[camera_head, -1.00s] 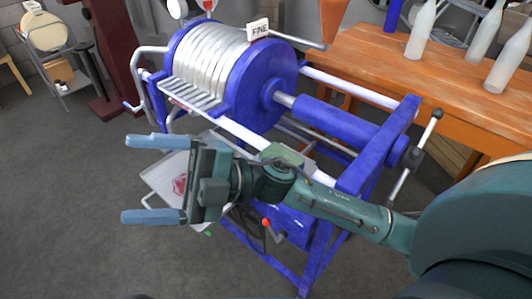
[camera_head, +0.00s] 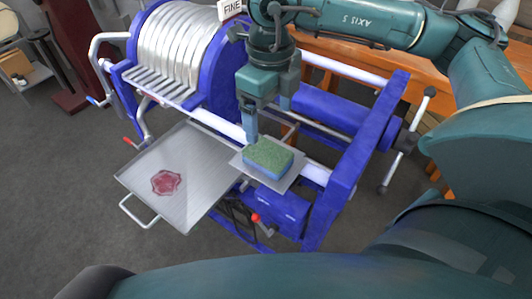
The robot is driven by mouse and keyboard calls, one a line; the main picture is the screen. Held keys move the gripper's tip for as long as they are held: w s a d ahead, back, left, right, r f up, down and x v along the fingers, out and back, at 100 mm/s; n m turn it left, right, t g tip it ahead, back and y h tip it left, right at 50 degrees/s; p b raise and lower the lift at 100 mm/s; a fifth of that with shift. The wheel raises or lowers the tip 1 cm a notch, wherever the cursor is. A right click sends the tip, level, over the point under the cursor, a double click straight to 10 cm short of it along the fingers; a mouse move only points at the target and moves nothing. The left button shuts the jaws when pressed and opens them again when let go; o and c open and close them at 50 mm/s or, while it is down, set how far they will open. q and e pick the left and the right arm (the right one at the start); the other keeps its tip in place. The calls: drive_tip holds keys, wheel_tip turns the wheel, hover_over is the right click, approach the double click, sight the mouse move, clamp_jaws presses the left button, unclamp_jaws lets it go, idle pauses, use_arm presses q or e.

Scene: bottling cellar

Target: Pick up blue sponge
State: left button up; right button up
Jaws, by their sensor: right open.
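The blue sponge (camera_head: 268,160) has a green scouring top and blue sides. It lies on a small grey metal plate (camera_head: 292,180) at the front of the blue machine. My right gripper (camera_head: 269,126) points down just above and behind the sponge, open, with nothing between its fingers. The near finger's tip is close to the sponge's back left edge; I cannot tell whether it touches. My left gripper is not in view.
A metal tray (camera_head: 200,160) with a red stain (camera_head: 166,182) is left of the plate. The blue filter press (camera_head: 180,50) with its silver plates stands behind, its blue frame beam (camera_head: 365,140) to the right. An orange wooden table (camera_head: 345,55) is at the back.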

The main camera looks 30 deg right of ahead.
hover_over(268, 153)
drive_tip(key=f, duration=0.4)
drive_tip(key=shift+s+f, duration=0.2)
drive_tip(key=shift+w+f+p, duration=0.15)
drive_tip(key=shift+f+p, duration=0.25)
drive_tip(key=shift+f, duration=1.1)
drive_tip(key=shift+w+f+p, duration=0.1)
drive_tip(key=shift+f+p, duration=0.3)
drive_tip(key=shift+f, duration=1.05)
drive_tip(key=shift+c, duration=0.5)
drive_tip(key=c, duration=1)
drive_tip(key=shift+o, duration=0.2)
